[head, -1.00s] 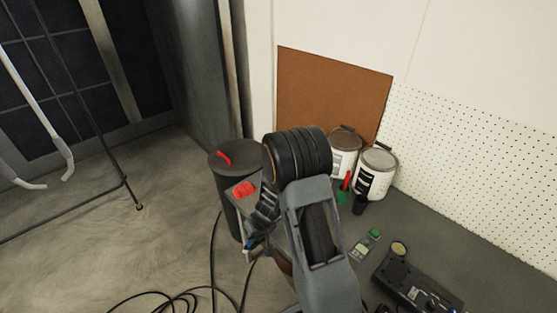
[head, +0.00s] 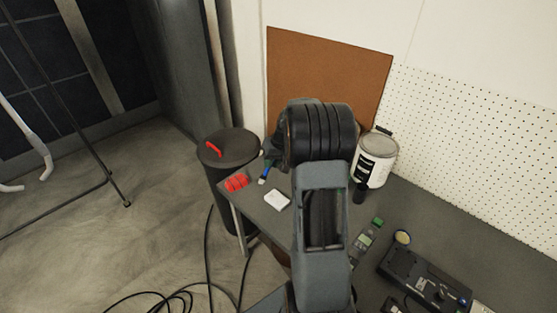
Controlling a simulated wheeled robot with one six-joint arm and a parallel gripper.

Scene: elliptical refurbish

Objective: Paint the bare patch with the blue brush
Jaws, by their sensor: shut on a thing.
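My gripper (head: 272,152) is mostly hidden behind my own wrist, over the far left part of the workbench. The blue brush (head: 265,173) shows just below it as a thin blue handle with a pale lower end. The gripper appears shut on this brush, though the fingers are too small and dark to see clearly. The brush tilts down and to the left, above or at the bench top; I cannot tell whether it touches. I cannot make out a bare patch in this view.
Red clamp-like pieces (head: 236,182) and a white block (head: 277,200) lie near the workbench's (head: 420,222) left edge. A dark bin (head: 228,150) stands beside it. A paint can (head: 375,160), a meter (head: 367,236) and a black device (head: 425,278) are to the right. Cables (head: 180,300) lie on the floor.

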